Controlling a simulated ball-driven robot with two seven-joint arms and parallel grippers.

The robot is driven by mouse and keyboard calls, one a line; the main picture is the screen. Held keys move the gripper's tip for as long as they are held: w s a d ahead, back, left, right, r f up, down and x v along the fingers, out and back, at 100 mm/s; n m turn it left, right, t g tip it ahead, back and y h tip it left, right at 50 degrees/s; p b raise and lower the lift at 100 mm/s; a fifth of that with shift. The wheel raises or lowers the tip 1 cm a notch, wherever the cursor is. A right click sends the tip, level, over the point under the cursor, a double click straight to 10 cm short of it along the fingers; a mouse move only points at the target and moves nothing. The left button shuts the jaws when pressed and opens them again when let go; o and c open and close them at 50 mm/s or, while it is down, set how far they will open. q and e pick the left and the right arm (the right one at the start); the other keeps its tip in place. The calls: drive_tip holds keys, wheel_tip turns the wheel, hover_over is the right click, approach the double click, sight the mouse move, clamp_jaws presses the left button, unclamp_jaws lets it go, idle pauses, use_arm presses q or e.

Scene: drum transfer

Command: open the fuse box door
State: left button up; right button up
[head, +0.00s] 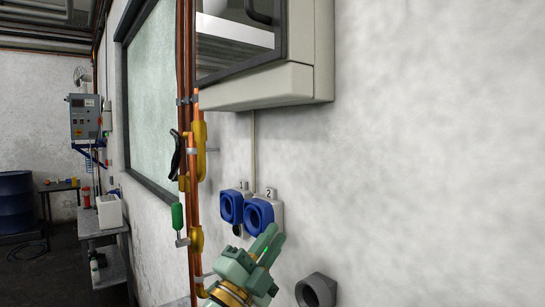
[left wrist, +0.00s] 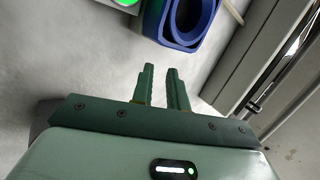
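The fuse box (head: 283,82) is a beige wall cabinet at the top middle of the head view, cut off by the frame's top edge. Its dark-framed door (head: 236,40) has a glossy panel and a dark handle (head: 259,11). The door looks shut. My left gripper (head: 273,237) is below the box, near the blue sockets and apart from the door. In the left wrist view its fingers (left wrist: 160,75) stand a little apart with nothing between them. A beige casing at the right there seems to be the box. My right gripper is out of view.
Two blue sockets (head: 258,215) are on the wall below the box. Copper pipes (head: 187,95) with a yellow valve run vertically left of them. A grey hexagonal fitting (head: 316,291) sticks out at the lower right. The wall to the right is bare.

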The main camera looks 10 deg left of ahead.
use_arm(q)
drive_tip(key=s+d+r+m+g+h, duration=0.35)
drive_tip(key=r+m+g, duration=0.25)
drive_tip(key=r+m, duration=0.25)
drive_tip(key=s+d+r+m+g+h, duration=0.2)
drive_tip(key=s+r+m+g, duration=0.35)
drive_tip(key=r+m, duration=0.3)
drive_tip(key=s+d+r+m+g+h, duration=0.35)
drive_tip(key=r+m+g, duration=0.25)
drive_tip(key=r+m, duration=0.25)
drive_tip(key=s+a+r+n+t+y, duration=0.5)
drive_tip(key=s+a+r+t+y, duration=0.7)
drive_tip(key=a+r, duration=0.45)
drive_tip(key=p, duration=0.4)
hover_over(248, 10)
drive_tip(key=shift+w+f+g, duration=0.3)
drive_tip(key=shift+w+g, duration=0.05)
clamp_jaws()
